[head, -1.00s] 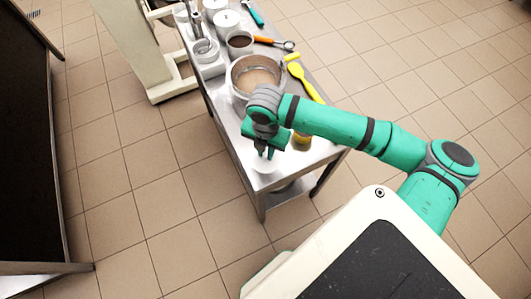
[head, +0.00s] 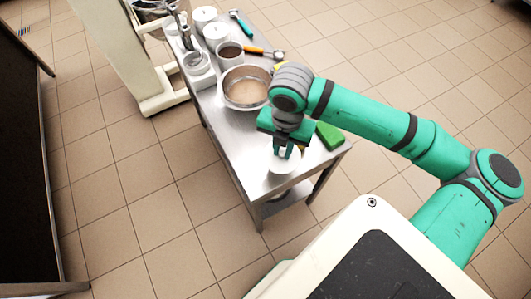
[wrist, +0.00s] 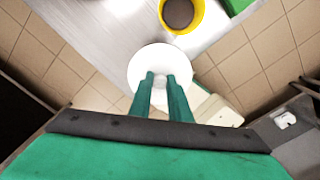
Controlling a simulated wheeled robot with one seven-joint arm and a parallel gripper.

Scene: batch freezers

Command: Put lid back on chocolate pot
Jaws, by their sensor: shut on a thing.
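A round white lid (wrist: 148,58) is under my gripper (wrist: 160,80) in the wrist view, its knob between the fingers. My gripper (head: 283,152) is shut on the knob in the head view. The lid (head: 283,167) is near the table's front end; whether it touches the top or hangs just above is unclear. An open white pot (head: 230,60) with dark brown contents, likely the chocolate pot, stands farther back on the table, beyond a wide metal pan. My gripper is well in front of it.
The metal pan (head: 226,97) stands between my gripper and the open pot. Two lidded white pots (head: 216,32) (head: 204,15), an orange-handled tool (head: 262,51) and a green block (head: 329,136) are on the metal table (head: 240,150). A yellow cup (wrist: 198,14) shows in the wrist view.

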